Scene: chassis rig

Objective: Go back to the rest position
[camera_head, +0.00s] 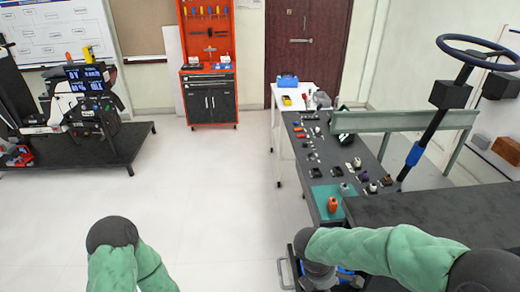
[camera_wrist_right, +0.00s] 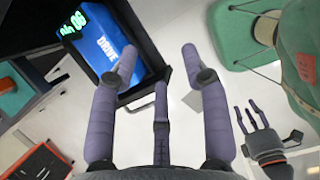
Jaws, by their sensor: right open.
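My right gripper (camera_wrist_right: 159,56) shows large in the right wrist view. Its purple-grey fingers are spread apart with nothing between them. A black-cased blue screen (camera_wrist_right: 103,45) shows beyond its fingers, apart from them as far as I can tell. In the head view my green right arm crosses the lower right, and its fingers are not clearly seen. My left gripper (camera_wrist_right: 250,117) appears at the right of the right wrist view with its fingers spread and empty. In the head view only the green left arm shows at the lower left.
A dark workbench (camera_head: 322,160) holds several small parts and a teal mat (camera_head: 324,192). A steering wheel (camera_head: 478,52) on a column stands at the right. A red tool cabinet (camera_head: 209,80) is at the back, and a dark platform (camera_head: 100,150) at the left. The floor between is clear.

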